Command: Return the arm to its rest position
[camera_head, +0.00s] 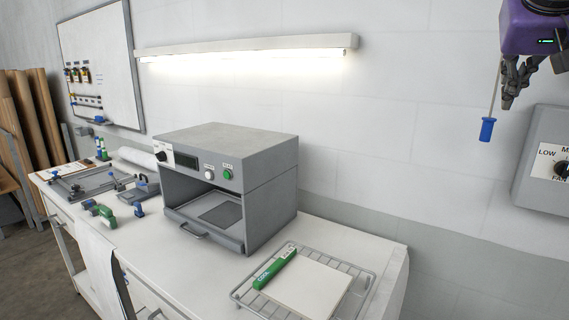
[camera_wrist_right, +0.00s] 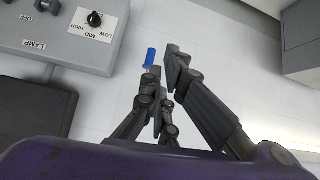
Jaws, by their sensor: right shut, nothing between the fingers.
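My right gripper (camera_head: 508,98) hangs in the upper right of the head view, in front of the white wall. Its purple wrist is cut off by the frame edge. The fingers are drawn together with nothing between them. A blue pull handle (camera_head: 487,129) hangs on a thin cord just left of and below the fingertips. In the right wrist view the gripper (camera_wrist_right: 163,68) reaches up from the bottom, and the blue handle (camera_wrist_right: 151,57) shows beside a fingertip. I cannot tell whether they touch. My left gripper is in neither view.
A grey control box (camera_head: 547,160) with a knob is on the wall at right, close to my right gripper. Below, the white bench (camera_head: 205,270) holds a grey press (camera_head: 262,165), a wire rack (camera_head: 237,294) with a white sheet (camera_head: 318,291) and a green COOL bar (camera_head: 274,268).

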